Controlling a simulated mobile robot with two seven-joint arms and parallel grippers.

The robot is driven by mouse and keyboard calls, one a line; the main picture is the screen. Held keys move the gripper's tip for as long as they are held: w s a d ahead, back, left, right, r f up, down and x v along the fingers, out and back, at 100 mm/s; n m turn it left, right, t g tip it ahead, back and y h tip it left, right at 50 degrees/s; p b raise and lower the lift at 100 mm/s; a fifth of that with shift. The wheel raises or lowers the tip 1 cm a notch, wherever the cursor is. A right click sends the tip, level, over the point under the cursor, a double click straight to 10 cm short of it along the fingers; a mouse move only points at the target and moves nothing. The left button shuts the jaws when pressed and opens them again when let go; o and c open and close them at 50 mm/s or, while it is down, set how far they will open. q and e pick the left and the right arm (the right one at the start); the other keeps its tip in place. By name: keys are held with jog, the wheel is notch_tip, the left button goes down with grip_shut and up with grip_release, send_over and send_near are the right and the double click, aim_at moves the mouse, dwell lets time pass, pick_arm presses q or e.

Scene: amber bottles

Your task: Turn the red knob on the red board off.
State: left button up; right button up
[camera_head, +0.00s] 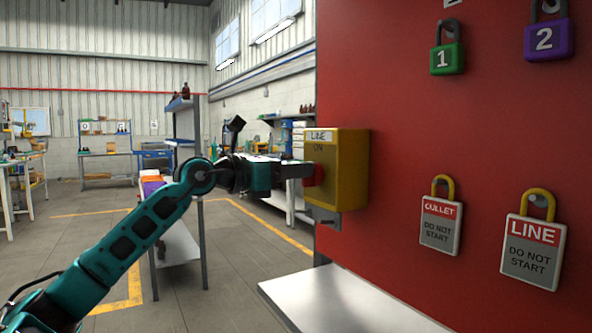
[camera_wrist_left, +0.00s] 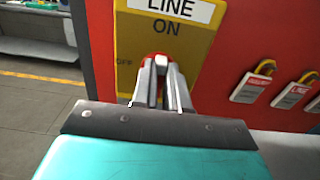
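A yellow switch box (camera_head: 350,170) is mounted on the left part of the red board (camera_head: 410,130). Its label reads LINE, with ON below it. The red knob (camera_head: 309,175) sticks out of its front, and my left gripper (camera_head: 302,171) reaches it from the left, fingertips at the knob. In the left wrist view, the two grey fingers of my left gripper (camera_wrist_left: 161,72) are close together in front of the red knob (camera_wrist_left: 152,57) and hide most of it. I cannot tell whether they grip it. OFF shows faintly left of the knob. My right gripper is out of view.
A green padlock (camera_head: 447,60) and a purple padlock (camera_head: 548,40) hang high on the board. A pale shelf (camera_head: 335,300) juts out below the box.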

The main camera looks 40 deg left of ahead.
pick_arm(q)
grip_shut()
jog(key=shift+n, duration=0.4)
jog(key=n, duration=0.5)
jog(key=f+n+b, duration=0.1)
jog(key=n, duration=0.5)
jog(key=a+n, duration=0.1)
jog(key=n, duration=0.5)
jog(key=shift+w+f+b, duration=0.15)
jog(key=shift+f+b, duration=0.05)
jog(key=shift+b, duration=0.1)
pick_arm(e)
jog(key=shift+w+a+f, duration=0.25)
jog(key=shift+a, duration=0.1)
pick_arm(q)
jog(key=o, duration=0.5)
grip_release()
jog(key=shift+a, duration=0.1)
jog(key=shift+o, duration=0.2)
